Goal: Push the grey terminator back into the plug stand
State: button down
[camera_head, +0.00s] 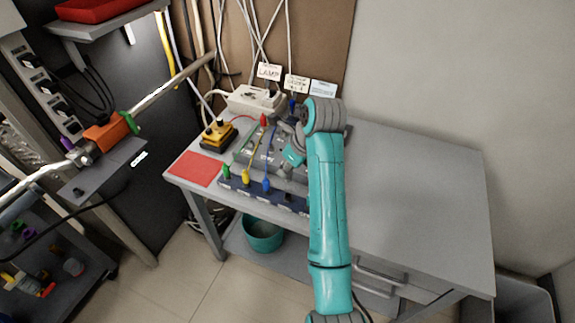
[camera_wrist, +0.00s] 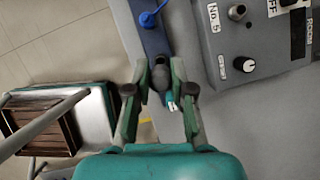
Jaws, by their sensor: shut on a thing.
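The plug stand (camera_head: 240,187) is a dark blue strip along the table's front edge. Its blue strip also shows at the top of the wrist view (camera_wrist: 152,40). A green plug (camera_head: 227,171), a yellow plug (camera_head: 245,179) and a blue plug (camera_head: 266,184) stand upright along it. My gripper (camera_wrist: 160,68) is shut on the grey terminator (camera_wrist: 160,80), which sits between the fingertips at the strip, beyond the blue plug (camera_wrist: 148,18). Whether the terminator is seated in a hole or just above one I cannot tell. My arm hides part of the stand in the head view.
A grey control panel (camera_wrist: 245,35) with knobs lies close beside the stand. A red mat (camera_head: 194,169) and a yellow-black box (camera_head: 217,136) are at the table's left. Cables hang behind. The table's right side (camera_head: 415,180) is clear. A teal bucket (camera_head: 263,236) is below.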

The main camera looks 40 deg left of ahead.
aim_at(290, 178)
jog(key=shift+f, duration=0.1)
jog(key=shift+f, duration=2.8)
jog(key=shift+f, duration=1.45)
jog(key=c, duration=0.9)
grip_release()
jog(key=shift+c, duration=0.2)
jog(key=v, duration=0.7)
jog(key=shift+r, duration=0.2)
